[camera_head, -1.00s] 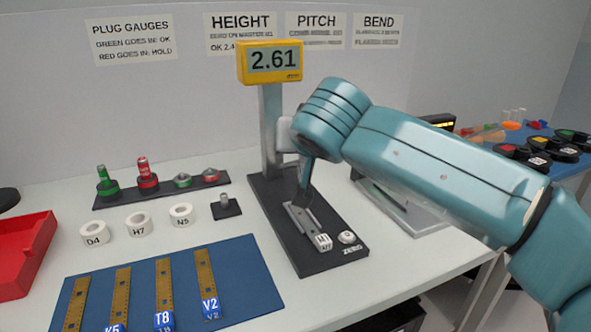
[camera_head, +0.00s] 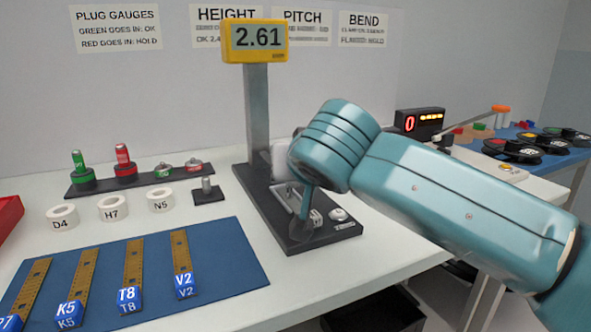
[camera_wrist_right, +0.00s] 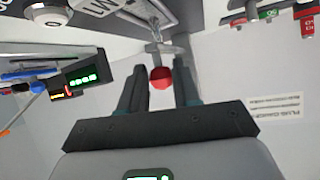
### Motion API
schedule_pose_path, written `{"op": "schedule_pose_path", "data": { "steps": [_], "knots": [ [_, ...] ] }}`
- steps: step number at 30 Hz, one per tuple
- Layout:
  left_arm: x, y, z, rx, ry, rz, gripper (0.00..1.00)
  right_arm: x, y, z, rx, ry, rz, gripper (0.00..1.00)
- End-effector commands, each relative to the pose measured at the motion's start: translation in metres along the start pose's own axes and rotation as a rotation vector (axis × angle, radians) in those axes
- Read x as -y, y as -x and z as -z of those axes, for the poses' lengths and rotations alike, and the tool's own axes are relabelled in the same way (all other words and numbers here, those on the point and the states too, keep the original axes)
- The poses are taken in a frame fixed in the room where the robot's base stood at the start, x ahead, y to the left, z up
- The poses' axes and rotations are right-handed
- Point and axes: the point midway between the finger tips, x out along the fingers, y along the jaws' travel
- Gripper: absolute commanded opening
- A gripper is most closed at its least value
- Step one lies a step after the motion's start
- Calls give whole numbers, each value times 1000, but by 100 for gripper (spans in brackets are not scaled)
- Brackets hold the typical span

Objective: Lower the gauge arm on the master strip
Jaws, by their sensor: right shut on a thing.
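The height gauge has a grey post (camera_head: 258,115), a black base (camera_head: 262,205) and a yellow display (camera_head: 255,40) reading 2.61. The master strip (camera_head: 313,218) lies on the base, partly hidden by my right arm; its label (camera_wrist_right: 98,9) shows in the right wrist view. My right gripper (camera_wrist_right: 159,72) is shut on the red knob, one dark finger on each side. In the head view my right wrist hides the knob. My left gripper is in neither view.
A ZERO button (camera_head: 338,214) sits at the base's front right. Plug gauges (camera_head: 122,168) and white rings (camera_head: 112,208) stand to the left. A blue mat (camera_head: 215,270) with labelled strips lies in front. A black counter (camera_head: 420,123) stands behind my arm.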

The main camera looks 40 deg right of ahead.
Motion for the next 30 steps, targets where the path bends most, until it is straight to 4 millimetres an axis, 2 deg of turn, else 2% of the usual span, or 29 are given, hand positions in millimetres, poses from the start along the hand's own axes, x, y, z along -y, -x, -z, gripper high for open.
{"op": "schedule_pose_path", "data": {
  "steps": [1, 12, 13, 15, 30],
  "knots": [
    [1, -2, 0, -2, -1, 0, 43, 0, -4, -11, 27, 5, -11, 0],
    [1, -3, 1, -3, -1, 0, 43, 0, -5, -11, 29, 5, -12, 0],
    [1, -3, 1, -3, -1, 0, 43, 0, -5, -11, 28, 5, -11, 41],
    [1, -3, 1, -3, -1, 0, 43, 0, -5, -11, 26, 5, -11, 56],
    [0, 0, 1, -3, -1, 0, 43, -1, -2, -4, 16, 3, -7, 56]
  ]
}}
